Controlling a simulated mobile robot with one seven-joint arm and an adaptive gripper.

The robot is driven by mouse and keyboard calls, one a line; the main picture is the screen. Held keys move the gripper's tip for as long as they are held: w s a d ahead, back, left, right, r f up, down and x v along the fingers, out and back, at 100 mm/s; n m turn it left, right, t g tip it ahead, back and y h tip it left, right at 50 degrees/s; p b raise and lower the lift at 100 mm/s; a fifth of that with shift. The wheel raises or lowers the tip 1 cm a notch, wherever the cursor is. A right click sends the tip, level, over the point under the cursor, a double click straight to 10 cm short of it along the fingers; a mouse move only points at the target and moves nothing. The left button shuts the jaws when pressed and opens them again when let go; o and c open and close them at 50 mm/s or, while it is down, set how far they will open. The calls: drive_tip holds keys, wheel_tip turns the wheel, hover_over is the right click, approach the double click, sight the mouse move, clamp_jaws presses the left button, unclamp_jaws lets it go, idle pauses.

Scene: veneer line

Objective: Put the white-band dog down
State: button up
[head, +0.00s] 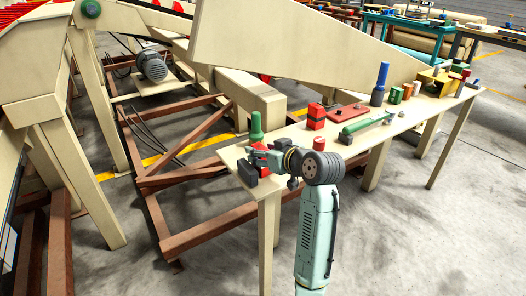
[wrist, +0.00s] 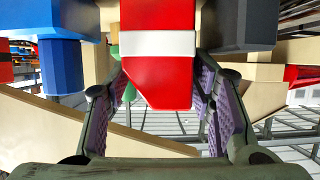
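The white-band dog (wrist: 166,82) is a red block with a tapered end and a white band across it. In the wrist view it sits between the two purple-padded fingers of my gripper (wrist: 160,72), which press against its sides. In the head view my gripper (head: 257,156) is at the near left end of the long beige table (head: 345,156). A small red patch (head: 264,172) shows below the gripper there; I cannot tell if it is the dog. Whether the dog touches the tabletop is hidden.
A black block (head: 247,173) and a green peg-shaped piece (head: 256,127) stand close to my gripper. A blue block (wrist: 62,62) is in the wrist view.

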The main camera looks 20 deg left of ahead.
drive_tip(key=shift+o, duration=0.7)
drive_tip(key=shift+s+a, duration=0.1)
drive_tip(key=shift+r, duration=0.4)
drive_tip(key=b+v, duration=0.1)
drive_tip(key=v, duration=1.1)
drive_tip(key=shift+r, duration=0.25)
